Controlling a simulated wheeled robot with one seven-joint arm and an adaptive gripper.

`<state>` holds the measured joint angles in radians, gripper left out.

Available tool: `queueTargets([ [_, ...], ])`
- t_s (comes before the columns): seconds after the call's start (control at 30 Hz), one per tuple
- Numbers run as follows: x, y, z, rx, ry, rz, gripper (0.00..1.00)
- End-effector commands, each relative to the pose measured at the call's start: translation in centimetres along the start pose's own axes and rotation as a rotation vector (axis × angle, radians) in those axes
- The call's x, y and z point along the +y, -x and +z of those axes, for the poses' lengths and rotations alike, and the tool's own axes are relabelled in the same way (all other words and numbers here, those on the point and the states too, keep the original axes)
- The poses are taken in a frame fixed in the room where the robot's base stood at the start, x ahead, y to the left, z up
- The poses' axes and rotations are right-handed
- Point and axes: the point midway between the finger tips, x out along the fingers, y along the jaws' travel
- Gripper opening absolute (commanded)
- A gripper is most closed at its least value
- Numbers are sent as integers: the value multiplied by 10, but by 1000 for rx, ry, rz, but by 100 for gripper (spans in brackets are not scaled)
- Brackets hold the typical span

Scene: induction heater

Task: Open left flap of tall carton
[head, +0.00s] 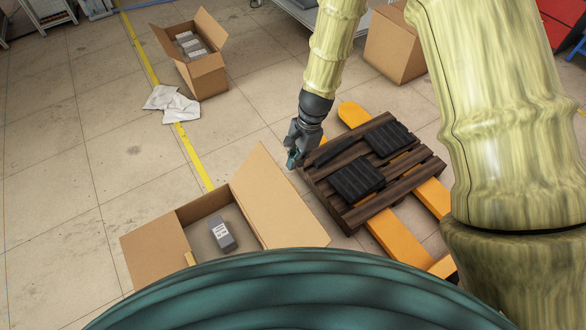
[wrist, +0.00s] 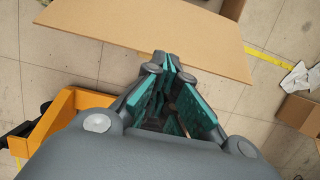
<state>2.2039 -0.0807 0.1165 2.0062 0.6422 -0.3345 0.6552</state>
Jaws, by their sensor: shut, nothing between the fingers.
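A cardboard carton (head: 208,205) stands open in the near foreground of the head view, its base partly hidden by my body. Its large right flap (head: 281,198) slants up and outward, and another flap (head: 155,250) spreads to the left. A grey labelled box (head: 222,234) lies inside. I cannot tell whether this is the tall carton. My gripper (head: 293,161) is just right of the right flap's upper end. In the wrist view, my gripper (wrist: 166,65) is shut and empty by the edge of a broad cardboard panel (wrist: 150,38); contact is unclear.
A wooden pallet (head: 335,212) with black trays sits on orange forks (head: 398,243), right of my gripper. Another open carton (head: 208,77) with grey boxes stands farther back, beside white plastic (head: 172,103). A third carton (head: 395,47) is behind my arm. Left floor is clear.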

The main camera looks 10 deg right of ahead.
Motion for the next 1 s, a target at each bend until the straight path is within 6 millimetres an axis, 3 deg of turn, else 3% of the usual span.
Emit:
queueTargets([
  [0.3,0,25,0,1,0,0,0],
  [0.63,6,22,-3,7,10,6,0],
  [0.77,29,1,-16,42,64,28,0],
  [1.0,109,-58,-50,146,285,95,0],
])
